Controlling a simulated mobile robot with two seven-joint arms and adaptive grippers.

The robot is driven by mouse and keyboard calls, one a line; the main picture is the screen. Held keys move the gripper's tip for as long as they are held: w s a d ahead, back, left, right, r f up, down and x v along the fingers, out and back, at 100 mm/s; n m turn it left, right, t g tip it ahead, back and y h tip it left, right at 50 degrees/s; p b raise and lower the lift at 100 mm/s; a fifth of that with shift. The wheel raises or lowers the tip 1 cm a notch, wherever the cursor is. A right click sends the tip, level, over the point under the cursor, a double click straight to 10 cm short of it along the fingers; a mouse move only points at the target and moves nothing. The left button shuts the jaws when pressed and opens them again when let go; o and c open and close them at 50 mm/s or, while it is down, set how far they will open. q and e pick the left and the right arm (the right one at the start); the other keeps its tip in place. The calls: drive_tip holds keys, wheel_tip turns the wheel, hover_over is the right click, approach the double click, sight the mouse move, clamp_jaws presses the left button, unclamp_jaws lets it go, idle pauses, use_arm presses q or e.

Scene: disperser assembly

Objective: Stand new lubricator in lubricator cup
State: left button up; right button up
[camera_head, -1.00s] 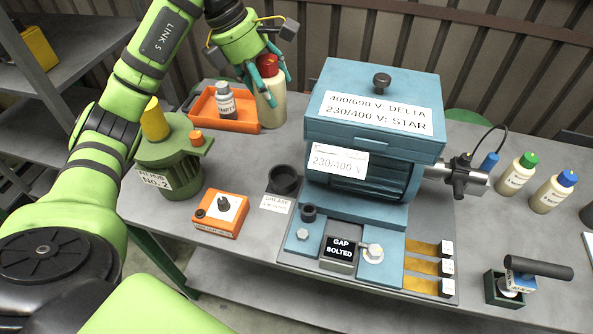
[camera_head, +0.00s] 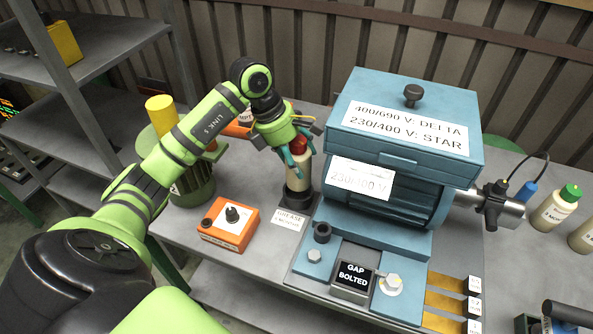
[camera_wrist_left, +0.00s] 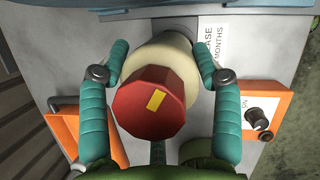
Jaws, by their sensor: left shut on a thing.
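The new lubricator, a cream bottle (camera_head: 298,180) with a red cap, stands upright with its lower end at the dark round lubricator cup (camera_head: 297,198), left of the blue motor. Whether it rests on the cup's floor is hidden. My left gripper (camera_head: 299,160) is shut on the lubricator from above, its teal fingers on either side. In the left wrist view the red cap (camera_wrist_left: 150,103) lies between the fingers, with the cream body behind it. My right gripper is not in view.
The blue motor (camera_head: 385,213) stands close to the right of the cup. A grease label (camera_head: 289,219) lies in front. An orange control box (camera_head: 230,224) stands to the left. The orange tray (camera_head: 238,130) is partly hidden behind my left arm.

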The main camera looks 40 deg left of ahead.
use_arm(q)
drive_tip(key=shift+w+f, duration=0.1)
drive_tip(key=shift+f, duration=0.75)
wheel_tip(320, 180, down, 4)
drive_tip(key=shift+r+p, duration=0.25)
drive_tip(key=shift+p, duration=0.35)
drive_tip(key=shift+f, duration=0.25)
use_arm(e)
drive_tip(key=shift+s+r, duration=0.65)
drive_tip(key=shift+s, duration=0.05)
use_arm(q)
drive_tip(key=shift+f, duration=0.1)
drive_tip(key=o, duration=1.7)
drive_tip(key=shift+c, duration=0.2)
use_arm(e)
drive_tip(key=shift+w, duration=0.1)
